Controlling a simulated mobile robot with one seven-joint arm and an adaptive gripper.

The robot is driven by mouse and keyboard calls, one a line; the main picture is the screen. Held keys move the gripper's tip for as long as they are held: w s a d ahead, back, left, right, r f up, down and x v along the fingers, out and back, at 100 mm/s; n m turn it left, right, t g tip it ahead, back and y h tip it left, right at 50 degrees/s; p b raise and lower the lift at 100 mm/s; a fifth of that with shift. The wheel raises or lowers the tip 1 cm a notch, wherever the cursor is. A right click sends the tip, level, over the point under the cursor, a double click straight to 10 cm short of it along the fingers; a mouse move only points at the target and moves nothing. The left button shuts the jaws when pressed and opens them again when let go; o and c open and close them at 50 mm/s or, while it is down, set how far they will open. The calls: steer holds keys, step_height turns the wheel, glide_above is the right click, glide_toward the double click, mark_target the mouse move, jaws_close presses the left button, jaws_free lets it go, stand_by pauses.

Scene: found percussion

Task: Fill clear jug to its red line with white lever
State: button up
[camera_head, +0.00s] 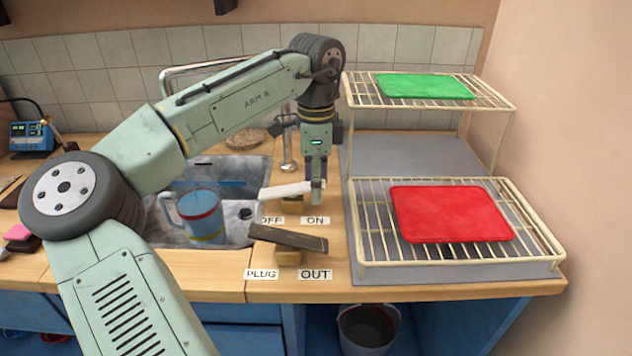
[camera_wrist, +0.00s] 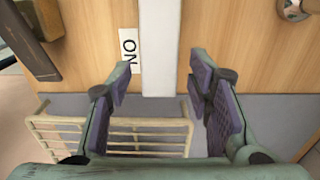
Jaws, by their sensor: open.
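The clear jug (camera_head: 201,220) stands upright in the sink, bluish, with a red band near its top and a handle on its left. I cannot tell its water level. The white lever (camera_head: 283,190) points right over the counter, near the ON label (camera_head: 315,220). It also shows in the wrist view (camera_wrist: 160,45), with its end between my fingertips. My gripper (camera_head: 317,186) points down at the lever's right end. In the wrist view my gripper (camera_wrist: 160,85) is open, its fingers either side of the lever with gaps showing.
A dark lever (camera_head: 288,238) on a wooden block sits in front, near the PLUG and OUT labels. A wire rack with a red tray (camera_head: 450,214) and a green tray (camera_head: 425,86) stands close on the right. The tap (camera_head: 288,150) is behind, partly hidden by my arm.

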steer(key=shift+f, duration=0.35)
steer(key=shift+c, duration=0.4)
jaws_close()
